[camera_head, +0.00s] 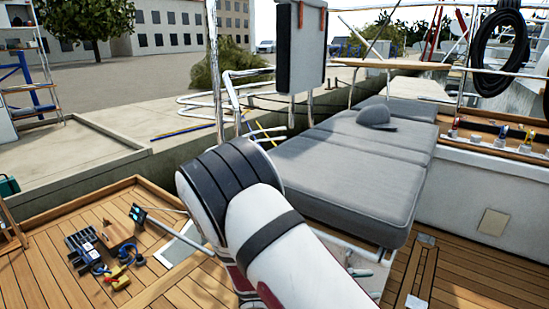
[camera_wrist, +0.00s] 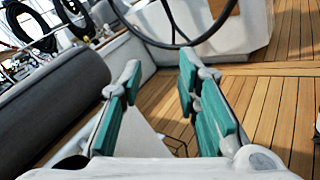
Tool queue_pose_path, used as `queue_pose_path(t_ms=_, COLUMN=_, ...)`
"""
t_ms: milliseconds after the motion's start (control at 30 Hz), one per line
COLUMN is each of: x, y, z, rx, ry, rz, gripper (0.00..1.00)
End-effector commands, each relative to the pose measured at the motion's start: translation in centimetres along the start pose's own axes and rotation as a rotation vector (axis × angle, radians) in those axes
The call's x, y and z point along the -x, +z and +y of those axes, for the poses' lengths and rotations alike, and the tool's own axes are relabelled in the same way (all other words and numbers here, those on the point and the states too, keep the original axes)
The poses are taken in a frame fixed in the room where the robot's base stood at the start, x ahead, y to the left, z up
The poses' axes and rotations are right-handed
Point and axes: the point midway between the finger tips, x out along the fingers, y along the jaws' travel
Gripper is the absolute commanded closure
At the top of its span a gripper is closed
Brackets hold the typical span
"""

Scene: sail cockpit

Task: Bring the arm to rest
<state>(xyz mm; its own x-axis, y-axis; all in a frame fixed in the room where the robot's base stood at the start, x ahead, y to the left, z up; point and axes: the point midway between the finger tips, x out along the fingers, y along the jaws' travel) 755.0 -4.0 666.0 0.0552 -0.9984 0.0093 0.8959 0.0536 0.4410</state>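In the wrist view my gripper (camera_wrist: 160,85) has its two teal-padded fingers spread wide apart, with nothing between them. Beyond the fingers lie wooden deck planks and a white pedestal foot. In the head view my white and dark arm fills the lower middle of the picture. The gripper itself cannot be made out there; it is hidden or out of the picture.
A grey cushioned bench (camera_head: 350,175) lies right of my arm. Tools and small parts (camera_head: 105,250) lie on the deck at lower left. A dark steering wheel (camera_wrist: 185,25) is ahead of the gripper. Open deck (camera_wrist: 265,105) shows at the right in the wrist view.

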Motion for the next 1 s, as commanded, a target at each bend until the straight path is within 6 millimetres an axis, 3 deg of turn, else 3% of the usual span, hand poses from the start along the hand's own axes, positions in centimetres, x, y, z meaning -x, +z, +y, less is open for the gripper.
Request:
queue_pose_path(t_ms=100, x=-1.2, y=3.5, z=-0.2, rx=-0.053, ry=-0.161, rz=0.044, gripper=0.7)
queue_pose_path(t_ms=500, x=-3.5, y=13.5, z=-3.3, rx=-0.234, ry=-0.635, rz=0.211, gripper=0.7)
queue_pose_path(t_ms=1000, x=-3.0, y=23.7, z=-9.5, rx=-0.512, ry=-1.104, rz=0.478, gripper=0.7)
